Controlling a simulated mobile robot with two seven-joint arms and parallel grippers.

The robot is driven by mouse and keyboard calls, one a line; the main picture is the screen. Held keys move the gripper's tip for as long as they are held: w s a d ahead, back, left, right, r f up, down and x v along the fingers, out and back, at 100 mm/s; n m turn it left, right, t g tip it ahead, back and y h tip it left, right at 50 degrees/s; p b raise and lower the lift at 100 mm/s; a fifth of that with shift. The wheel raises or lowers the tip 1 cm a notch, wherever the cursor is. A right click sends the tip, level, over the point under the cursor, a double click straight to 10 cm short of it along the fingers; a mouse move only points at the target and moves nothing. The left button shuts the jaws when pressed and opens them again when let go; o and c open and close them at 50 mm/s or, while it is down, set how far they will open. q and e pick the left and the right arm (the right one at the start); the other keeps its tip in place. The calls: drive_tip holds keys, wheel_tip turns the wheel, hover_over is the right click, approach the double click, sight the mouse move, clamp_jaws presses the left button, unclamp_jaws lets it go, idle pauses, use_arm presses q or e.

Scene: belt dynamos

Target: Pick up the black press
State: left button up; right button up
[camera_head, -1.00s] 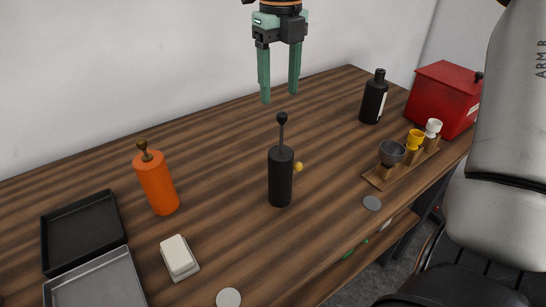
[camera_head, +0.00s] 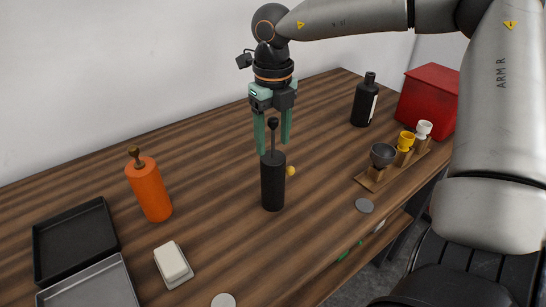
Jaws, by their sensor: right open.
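The black press (camera_head: 273,184) stands upright on the wooden table, a dark cylinder with a thin plunger rod and a ball knob on top. A small yellow knob shows at its right side. My right gripper (camera_head: 272,148) points down above the press with its two green fingers apart. In the picture the fingers lie on either side of the plunger rod; I cannot tell whether they touch it. My left gripper is not in view.
An orange press (camera_head: 149,190), a soap-like white block (camera_head: 172,262) and black tray (camera_head: 75,240) are on the left. A black bottle (camera_head: 364,100), red box (camera_head: 428,100) and wooden rack (camera_head: 370,182) with cups are on the right. Table around the press is clear.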

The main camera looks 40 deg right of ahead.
clamp_jaws()
idle(0.3)
drive_tip(key=shift+r, duration=0.15)
idle(0.8)
